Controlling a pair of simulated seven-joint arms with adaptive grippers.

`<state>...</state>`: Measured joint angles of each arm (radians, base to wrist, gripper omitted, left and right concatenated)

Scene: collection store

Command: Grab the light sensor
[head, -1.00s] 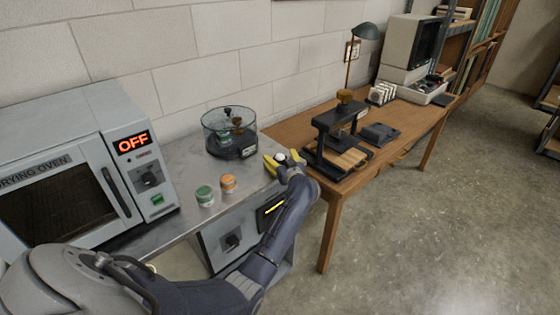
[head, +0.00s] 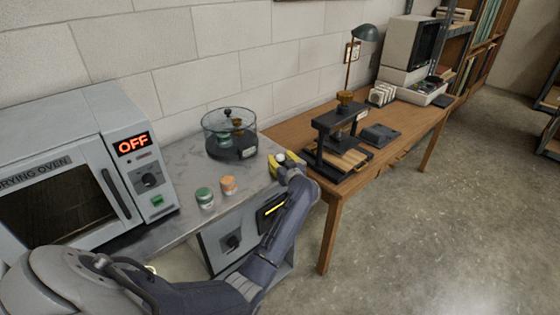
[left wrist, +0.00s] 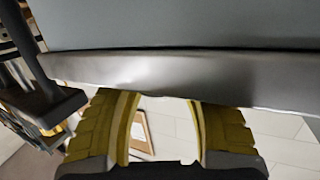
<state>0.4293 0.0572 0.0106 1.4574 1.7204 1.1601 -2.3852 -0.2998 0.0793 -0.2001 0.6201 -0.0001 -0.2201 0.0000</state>
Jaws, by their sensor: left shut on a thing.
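A small white rounded thing, which I take to be the light sensor (head: 279,157), is at the right end of the grey counter in the head view. My left gripper (head: 284,160) has its yellow fingers shut on it, and they hide most of it. In the left wrist view the two yellow fingers (left wrist: 165,125) curve toward each other below the counter's grey edge. What lies between them there is hard to tell. My right gripper is not in view.
A clear round vessel (head: 230,134), a green-lidded jar (head: 204,198) and an orange-lidded jar (head: 228,185) stand on the counter (head: 178,178). The drying oven (head: 60,180) is at left. A wooden table (head: 290,128) with a black press-like stand (head: 338,140) is close right of the gripper.

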